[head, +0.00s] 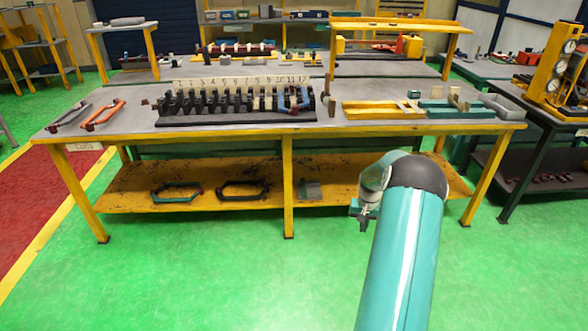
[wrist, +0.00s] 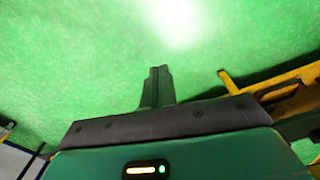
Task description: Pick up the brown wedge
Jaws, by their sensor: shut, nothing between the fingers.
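I cannot make out for sure which piece is the brown wedge. A small tan piece (head: 454,94) stands at the green tray (head: 470,112) on the right of the yellow-legged workbench, and its shape is too small to tell. My gripper (head: 362,222) hangs in front of the bench, below the tabletop and well apart from the trays. In the wrist view my gripper (wrist: 158,72) has its dark fingers together with nothing between them. Only green floor shows beyond the fingertips.
The workbench (head: 330,125) carries a stator slot rack (head: 235,118) with numbered slots, a yellow tray (head: 383,114) and coil frames at left, including an orange one (head: 103,114). Its lower shelf (head: 258,200) holds more coils. A side table stands at right. The floor in front is clear.

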